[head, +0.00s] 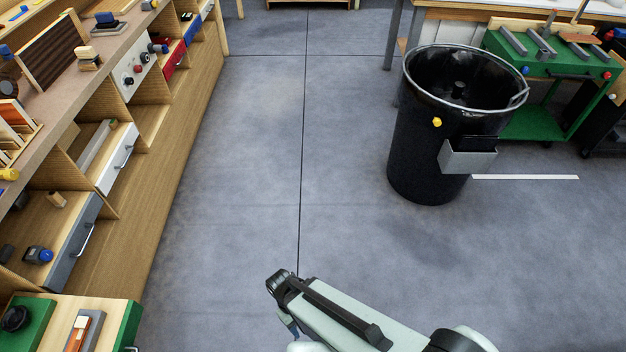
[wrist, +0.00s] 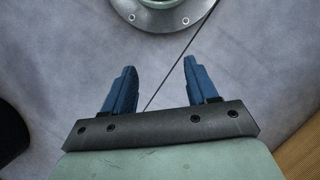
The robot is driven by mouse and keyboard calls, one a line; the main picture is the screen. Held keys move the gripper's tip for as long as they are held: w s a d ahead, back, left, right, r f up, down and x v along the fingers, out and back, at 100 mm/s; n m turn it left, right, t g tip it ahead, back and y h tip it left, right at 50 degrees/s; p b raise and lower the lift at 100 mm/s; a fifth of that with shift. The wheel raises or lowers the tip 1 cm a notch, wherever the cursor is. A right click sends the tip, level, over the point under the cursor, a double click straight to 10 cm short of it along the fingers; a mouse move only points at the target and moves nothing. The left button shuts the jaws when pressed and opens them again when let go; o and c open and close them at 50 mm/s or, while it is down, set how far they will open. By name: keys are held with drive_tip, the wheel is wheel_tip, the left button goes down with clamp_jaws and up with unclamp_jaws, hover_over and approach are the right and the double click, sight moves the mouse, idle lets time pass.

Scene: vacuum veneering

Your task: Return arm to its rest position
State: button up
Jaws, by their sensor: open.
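My gripper shows in the wrist view (wrist: 160,88) with its two blue fingers spread well apart. Nothing is between the fingers except a view of the grey floor and a dark floor seam. In the head view my pale arm reaches in from the bottom edge, over bare floor. The gripper itself is mostly hidden behind or below the arm there. A round grey metal base with bolts, mine, shows at the top of the wrist view.
A black drum (head: 425,150) with a grey holder (head: 468,158) stands at right. Behind it is a green cart (head: 535,125). A wooden shelf unit (head: 165,140) with drawers runs along the left. A green-edged wooden surface (head: 70,318) is at lower left. The middle floor (head: 270,150) is clear.

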drive_tip(key=s+d+f+m+g+y, duration=0.1)
drive_tip(key=d+m, duration=0.3)
drive_tip(key=d, duration=0.6)
drive_tip(key=s+d+f+m+g+y, duration=0.1)
drive_tip(key=d+f+m+g+y, duration=0.1)
drive_tip(key=d, duration=0.8)
drive_tip(key=shift+d+f+m, duration=0.25)
drive_tip(key=shift+f+m, duration=0.55)
drive_tip(key=shift+m, duration=0.5)
drive_tip(key=shift+s, duration=0.1)
idle(1.4)
